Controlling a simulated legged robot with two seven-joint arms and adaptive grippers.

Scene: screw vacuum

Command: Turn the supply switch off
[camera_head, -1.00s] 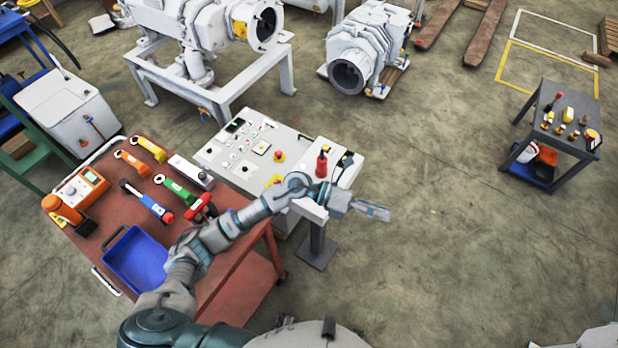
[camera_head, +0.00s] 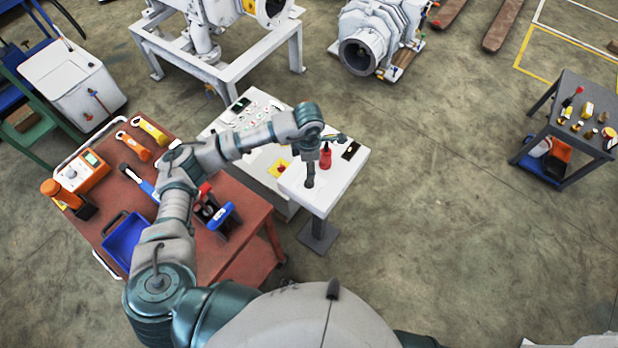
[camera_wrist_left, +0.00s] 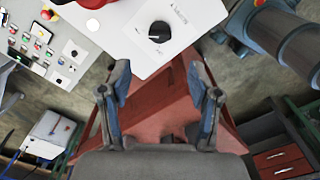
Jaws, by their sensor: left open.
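The supply switch appears to be the black round knob (camera_wrist_left: 159,32) on the white panel (camera_wrist_left: 140,48) in the left wrist view, beside a small printed label. My left gripper (camera_wrist_left: 157,78) is open and empty. Its fingers are apart, below the knob in that view and not touching it. In the head view the wrist is over the control panel (camera_head: 348,172) and my left gripper is mostly hidden. A dark upright shape (camera_head: 310,172) shows below the wrist; I cannot tell whether it is a finger or the switch. My right gripper is not in view.
A red bottle-like item (camera_head: 325,156) stands on the panel, with a red button on yellow (camera_head: 280,168) to its left. A red cart (camera_head: 240,250) with tools and a blue tray (camera_head: 128,240) adjoins it. Floor to the right is clear up to a small table (camera_head: 575,90).

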